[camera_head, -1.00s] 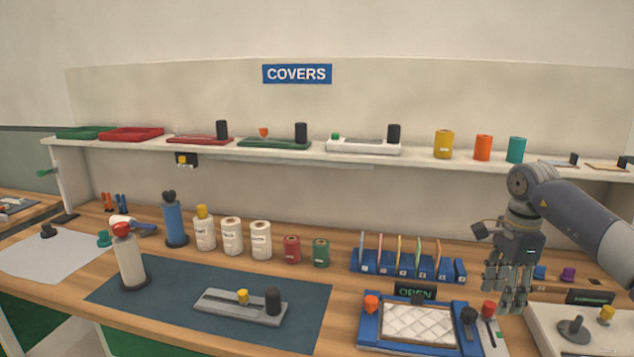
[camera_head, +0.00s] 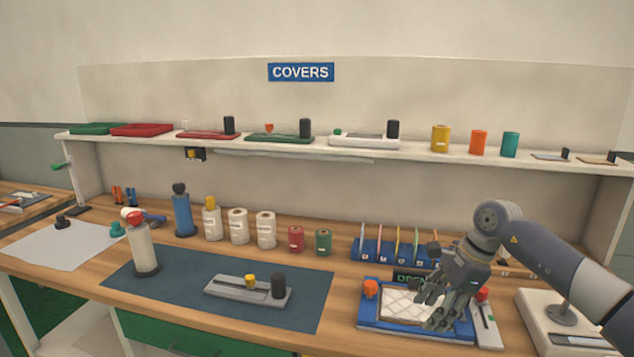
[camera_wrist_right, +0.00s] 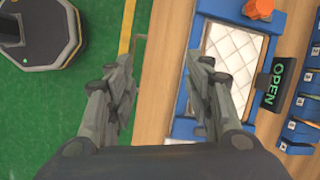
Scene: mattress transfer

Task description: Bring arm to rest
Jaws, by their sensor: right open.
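My right gripper (camera_head: 440,305) hangs over the right part of the blue frame (camera_head: 372,320) that holds a white quilted mattress (camera_head: 400,305). The gripper is open and nothing shows between its fingers. In the right wrist view the two fingers (camera_wrist_right: 160,80) are spread apart, with the wooden table edge and green floor below them. The quilted mattress (camera_wrist_right: 232,52) and an "OPEN" sign (camera_wrist_right: 272,85) show at the right there. The gripper hides part of the frame's right side in the head view. My left gripper is not in view.
A dark blue mat (camera_head: 180,293) bears a grey sealer (camera_head: 245,290) and a white bottle (camera_head: 143,248). A rack of coloured cards (camera_head: 370,250) stands behind the frame. A white device (camera_head: 535,315) is at the right. A shelf (camera_head: 300,145) runs above the table.

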